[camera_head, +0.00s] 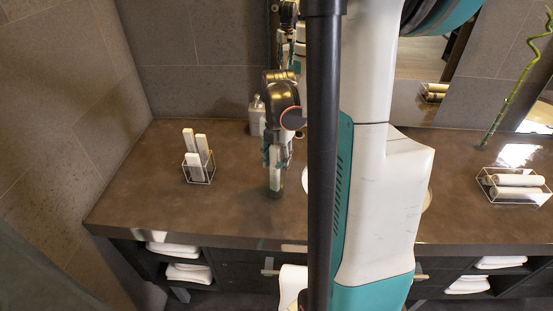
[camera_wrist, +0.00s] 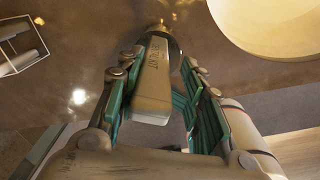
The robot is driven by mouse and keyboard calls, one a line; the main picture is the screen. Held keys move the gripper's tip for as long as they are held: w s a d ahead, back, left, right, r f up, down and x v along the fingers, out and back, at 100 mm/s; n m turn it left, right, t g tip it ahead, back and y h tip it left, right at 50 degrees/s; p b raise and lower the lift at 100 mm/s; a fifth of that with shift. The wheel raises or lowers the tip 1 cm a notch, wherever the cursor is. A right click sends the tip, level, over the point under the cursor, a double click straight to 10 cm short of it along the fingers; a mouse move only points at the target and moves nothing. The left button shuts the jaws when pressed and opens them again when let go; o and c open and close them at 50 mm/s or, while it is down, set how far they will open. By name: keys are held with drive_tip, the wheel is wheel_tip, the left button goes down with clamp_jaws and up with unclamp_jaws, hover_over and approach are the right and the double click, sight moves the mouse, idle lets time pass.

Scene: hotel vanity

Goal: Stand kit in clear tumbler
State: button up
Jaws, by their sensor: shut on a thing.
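My gripper (camera_head: 276,148) points down over the counter, shut on a pale box-shaped kit (camera_head: 275,178). In the wrist view the kit (camera_wrist: 154,85) sits between the teal fingers (camera_wrist: 150,90), with dark lettering along its face. The kit looks close to upright. A clear, greyish tumbler (camera_head: 274,192) seems to be around the kit's lower end. In the wrist view a dark glassy rim (camera_wrist: 172,43) shows at the kit's far end. I cannot tell whether the kit touches the tumbler's bottom.
A wire holder (camera_head: 210,180) with several white boxes stands to the left. A grey dispenser bottle (camera_head: 256,115) is behind my gripper. A round cream basin (camera_wrist: 275,20) is close by. A wire basket of rolled towels (camera_head: 515,187) is at the right. The counter's front left is clear.

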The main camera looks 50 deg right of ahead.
drive_tip(key=shift+f, duration=0.1)
drive_tip(key=o, duration=1)
wheel_tip(320, 180, up, 12)
drive_tip(key=shift+s, duration=0.1)
idle(0.5)
